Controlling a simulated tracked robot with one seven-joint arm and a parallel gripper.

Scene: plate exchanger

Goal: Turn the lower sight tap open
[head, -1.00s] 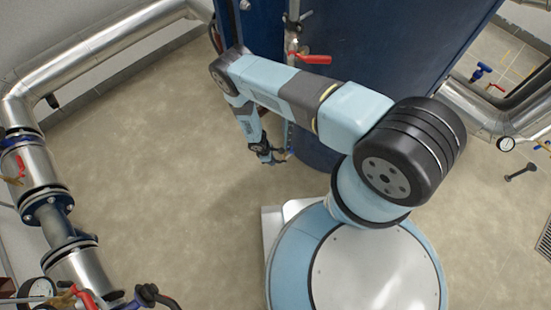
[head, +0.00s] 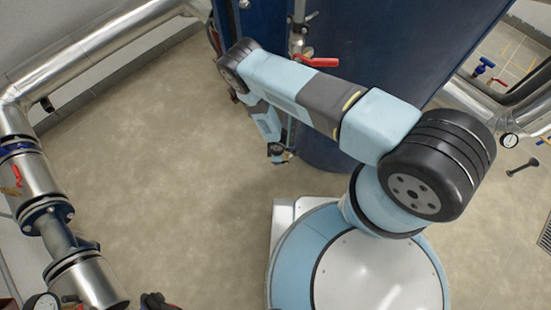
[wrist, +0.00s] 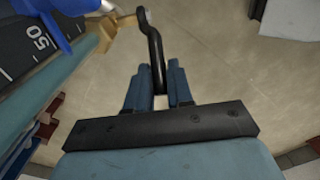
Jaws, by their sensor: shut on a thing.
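The lower sight tap has a brass body (wrist: 106,30) and a dark, bent lever (wrist: 153,42), at the upper left and top middle of the wrist view. My gripper (wrist: 161,72) is shut on the lever, with one blue finger on each side of its straight end. The lever's bent end meets the brass body. In the head view my gripper (head: 277,155) is low beside the blue vessel (head: 398,65); the tap there is too small and covered to make out clearly.
A dark scale marked 50 (wrist: 38,40) and a blue part (wrist: 50,14) sit close left of the tap. A red-handled valve (head: 317,62) is higher on the vessel. Silver pipes (head: 100,45) line the left. The floor (head: 170,190) left of my gripper is clear.

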